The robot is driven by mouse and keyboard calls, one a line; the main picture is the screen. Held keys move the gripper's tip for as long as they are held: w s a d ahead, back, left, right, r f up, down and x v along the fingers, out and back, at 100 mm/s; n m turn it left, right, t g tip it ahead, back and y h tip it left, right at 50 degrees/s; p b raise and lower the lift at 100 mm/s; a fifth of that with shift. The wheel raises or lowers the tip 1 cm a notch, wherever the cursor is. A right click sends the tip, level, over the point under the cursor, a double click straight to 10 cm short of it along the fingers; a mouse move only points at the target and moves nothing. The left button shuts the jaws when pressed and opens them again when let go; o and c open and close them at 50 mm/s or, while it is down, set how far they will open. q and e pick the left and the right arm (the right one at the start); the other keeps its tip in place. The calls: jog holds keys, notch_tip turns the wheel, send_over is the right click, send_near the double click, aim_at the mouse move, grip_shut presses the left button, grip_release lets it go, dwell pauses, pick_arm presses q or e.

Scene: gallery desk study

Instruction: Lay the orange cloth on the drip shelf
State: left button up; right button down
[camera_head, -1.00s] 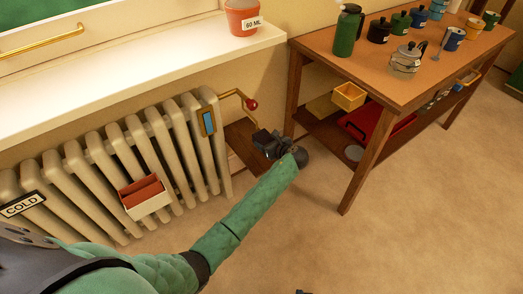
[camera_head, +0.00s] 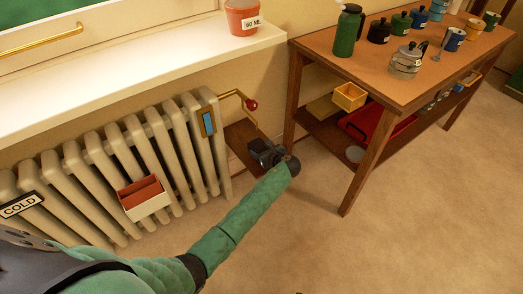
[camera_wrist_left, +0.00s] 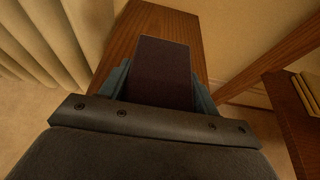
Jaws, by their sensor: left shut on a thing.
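My left gripper (camera_head: 262,150) reaches in from the lower left. It is at the small wooden drip shelf (camera_head: 237,134), low on the wall between the radiator and the table. In the left wrist view, the gripper (camera_wrist_left: 155,85) is shut on a dark reddish-brown, flat-faced thing (camera_wrist_left: 164,58). This thing is in shadow, and I cannot tell for sure that it is the orange cloth. It overlaps the wooden shelf (camera_wrist_left: 148,22) in that view. I cannot tell whether it touches the shelf. My right gripper is not in view.
A ribbed radiator (camera_head: 120,175) is left of the shelf, with a white box (camera_head: 149,206) of rust-red contents on it. A brass pipe with a red knob (camera_head: 250,105) is just above the shelf. A wooden table (camera_head: 375,70) with pots stands right. The floor (camera_head: 400,235) is clear.

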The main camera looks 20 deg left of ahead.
pick_arm(q)
jog(key=o, duration=0.8)
jog(key=shift+o, duration=0.9)
